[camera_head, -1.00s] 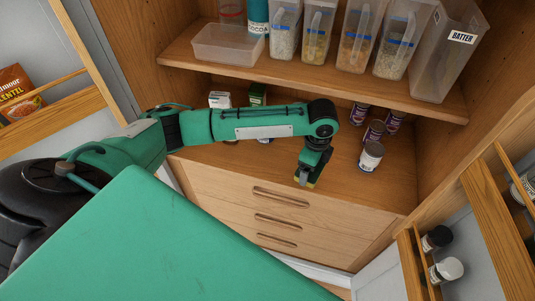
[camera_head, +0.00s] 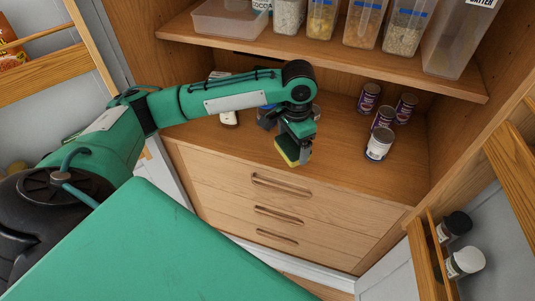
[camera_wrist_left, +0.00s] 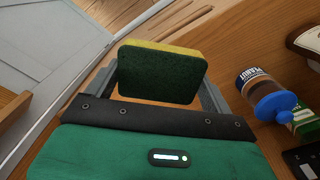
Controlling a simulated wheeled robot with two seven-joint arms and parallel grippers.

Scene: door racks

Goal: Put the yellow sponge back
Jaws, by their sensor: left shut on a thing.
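The yellow sponge (camera_head: 291,151) has a dark green scouring side. My left gripper (camera_head: 296,138) is shut on it and holds it at the front edge of the lower cupboard shelf, above the drawers. In the left wrist view the sponge (camera_wrist_left: 163,72) sits between the two fingers of my left gripper (camera_wrist_left: 160,88), its green face toward the camera and its yellow edge on top. I cannot tell whether the sponge touches the shelf. My right gripper does not show.
Several cans (camera_head: 383,118) stand on the lower shelf to the right. Clear containers (camera_head: 365,22) fill the upper shelf (camera_head: 330,62) above. An open door rack (camera_head: 446,262) holds jars at right.

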